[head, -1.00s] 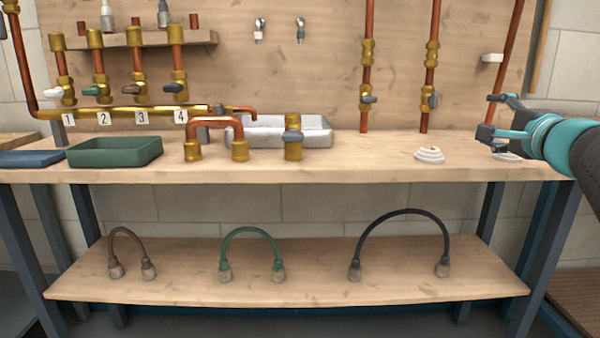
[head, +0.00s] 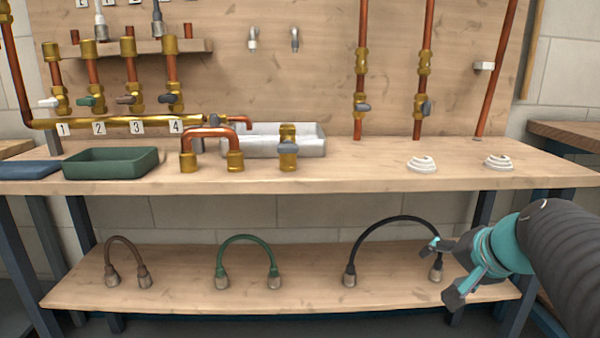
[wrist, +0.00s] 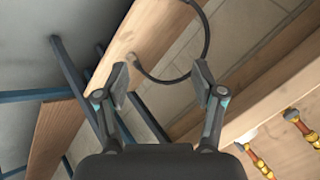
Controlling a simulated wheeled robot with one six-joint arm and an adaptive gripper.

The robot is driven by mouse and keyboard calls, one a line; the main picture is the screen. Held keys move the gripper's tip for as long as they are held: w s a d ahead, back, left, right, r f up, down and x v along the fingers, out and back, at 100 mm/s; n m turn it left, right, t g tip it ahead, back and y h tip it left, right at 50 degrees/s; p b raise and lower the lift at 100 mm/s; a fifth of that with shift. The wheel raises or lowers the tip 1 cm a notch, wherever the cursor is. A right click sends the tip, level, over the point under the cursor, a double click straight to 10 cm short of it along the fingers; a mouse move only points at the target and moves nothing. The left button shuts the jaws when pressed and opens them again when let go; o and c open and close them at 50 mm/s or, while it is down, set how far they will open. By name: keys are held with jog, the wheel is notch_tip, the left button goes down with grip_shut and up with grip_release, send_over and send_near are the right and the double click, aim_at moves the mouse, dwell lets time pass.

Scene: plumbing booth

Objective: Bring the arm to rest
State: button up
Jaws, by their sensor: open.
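My gripper (head: 447,272) is at the right in the head view, in front of the lower shelf (head: 320,297). It is open, with nothing seen between its fingers. In the picture it overlaps the right end of the black hose (head: 397,219); whether it touches the hose I cannot tell. In the wrist view my gripper (wrist: 160,85) has its two fingers spread apart, and the black hose (wrist: 207,40) curves beyond them.
A brown hose (head: 125,240) and a green hose (head: 247,240) stand on the shelf.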

jog(key=s+a+n+g+h+p, duration=0.1)
jog(key=s+a+n+g+p, duration=0.2)
jog(key=s+a+n+p, duration=0.4)
jog(key=s+a+n, duration=0.2)
jog(key=s, duration=0.5)
jog(key=shift+s+a+f+h+p, duration=0.2)
jog(key=shift+s+a+h+p, duration=0.15)
jog(key=shift+a+h, duration=0.05)
